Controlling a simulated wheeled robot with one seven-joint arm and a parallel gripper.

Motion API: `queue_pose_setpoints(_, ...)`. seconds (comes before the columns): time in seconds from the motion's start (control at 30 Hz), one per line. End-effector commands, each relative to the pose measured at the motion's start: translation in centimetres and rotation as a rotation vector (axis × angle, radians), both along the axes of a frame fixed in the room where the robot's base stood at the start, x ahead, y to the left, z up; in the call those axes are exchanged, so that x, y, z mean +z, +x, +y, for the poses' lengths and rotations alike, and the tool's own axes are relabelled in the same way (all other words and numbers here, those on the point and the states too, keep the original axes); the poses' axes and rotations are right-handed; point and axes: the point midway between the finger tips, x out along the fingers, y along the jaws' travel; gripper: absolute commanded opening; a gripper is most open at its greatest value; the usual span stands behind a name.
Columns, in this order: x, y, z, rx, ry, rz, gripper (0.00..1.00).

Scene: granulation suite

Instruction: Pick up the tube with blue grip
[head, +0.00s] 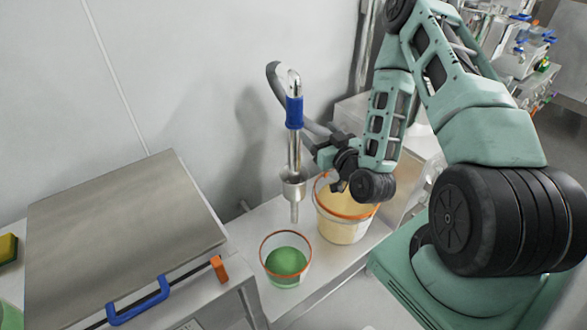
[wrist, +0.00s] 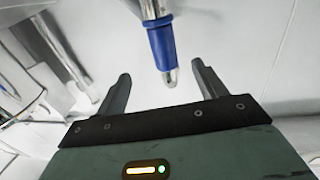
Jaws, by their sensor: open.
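The tube with blue grip (head: 294,113) stands upright near the wall in the head view, a metal tube with a blue sleeve near its top and a small metal cup lower down. A grey hose curves from its top. In the wrist view the blue grip (wrist: 161,45) points down towards the space between the fingers. My gripper (head: 318,158) is to the right of the tube in the head view. In the wrist view my gripper (wrist: 160,78) is open and empty, with a finger on either side of the tube's rounded end. I cannot tell how far away the tube is.
A bucket with green contents (head: 286,262) stands below the tube on a narrow metal bench (head: 258,218). A larger bucket with yellowish contents (head: 343,226) stands under my arm. A metal-topped cabinet (head: 120,235) with a blue handle (head: 138,302) fills the left.

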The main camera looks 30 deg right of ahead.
Motion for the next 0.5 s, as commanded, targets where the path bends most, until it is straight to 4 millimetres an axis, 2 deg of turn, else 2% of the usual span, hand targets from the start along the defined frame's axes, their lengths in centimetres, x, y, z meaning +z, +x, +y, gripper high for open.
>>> queue_pose_setpoints(0.5,-0.1,3.7,-0.5,-0.007,0.001,-0.018,0.7)
